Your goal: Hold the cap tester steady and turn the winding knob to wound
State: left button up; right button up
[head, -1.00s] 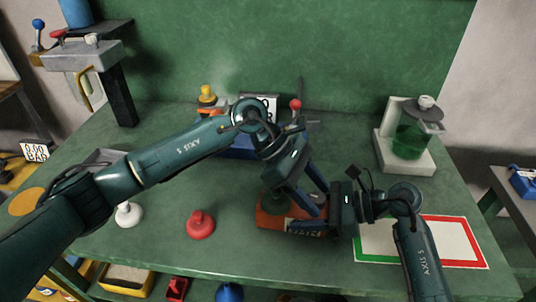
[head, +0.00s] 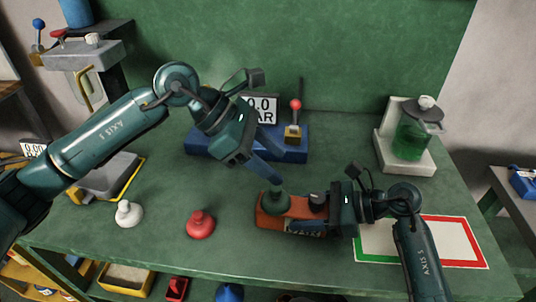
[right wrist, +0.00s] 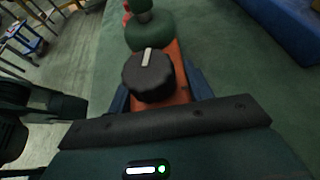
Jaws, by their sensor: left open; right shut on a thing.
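The cap tester (head: 268,216) is an orange-red block on the green table, with a green rounded piece (head: 276,202) at its left end. Its black winding knob (head: 317,199) is at the right end; in the right wrist view the knob (right wrist: 148,80) shows a white mark pointing towards the green piece. My right gripper (head: 318,226) is shut on the tester's body from the right, below the knob. My left gripper (head: 262,174) is open and empty, above and left of the tester, apart from the knob. No wound marking is readable.
A blue unit (head: 205,141) with a display and a red-ball lever (head: 295,105) stands behind. A red knobbed piece (head: 200,224) and a white one (head: 128,214) stand front left. A green jar (head: 412,140) stands back right. A red-green bordered mat (head: 455,240) lies right.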

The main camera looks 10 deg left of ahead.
pick_arm(q)
jog(key=shift+a+r, duration=0.2)
jog(key=shift+c, duration=0.4)
jog(key=shift+d, duration=0.25)
jog(key=shift+c, duration=0.8)
jog(key=d, duration=0.1)
jog(key=d+y, duration=0.1)
jog(key=d, duration=0.1)
jog(key=d+r+g+y, duration=0.1)
jog(key=shift+d+n, duration=0.4)
jog(key=shift+c, duration=0.2)
notch_tip(320, 180, up, 3)
jog(key=n+y, duration=0.3)
jog(key=y, duration=0.4)
send_over(316, 197)
jog(key=shift+t, duration=0.4)
notch_tip(316, 197, down, 12)
jog(key=shift+f, duration=0.1)
